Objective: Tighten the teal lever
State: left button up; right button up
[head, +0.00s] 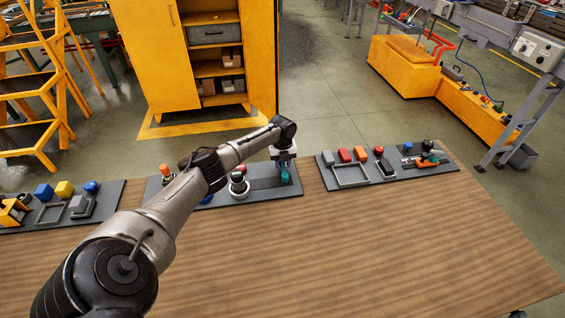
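A small teal piece (285,176), which looks like the teal lever, sits near the right end of the middle dark board (262,197). My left gripper (284,167) points down right over it, and its fingers hide the upper part of the piece. The fingers look to be at the piece, but the view is too small to tell whether they are closed on it. Another teal part (428,161) lies beside an orange one on the right board (345,184). My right gripper is not in view.
The middle board also holds a round black-and-white knob (239,188) and a red block (166,172), close to my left arm. The left board (104,207) carries blue and yellow blocks. The front of the wooden table (380,260) is clear. A yellow cabinet (160,60) stands behind.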

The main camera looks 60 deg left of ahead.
pick_arm(q)
jog(key=shift+o, duration=1)
jog(key=shift+r, duration=0.1)
notch_tip(320, 180, up, 14)
jog(key=p, duration=0.1)
jog(key=shift+f+p, duration=0.2)
jog(key=shift+p, duration=0.15)
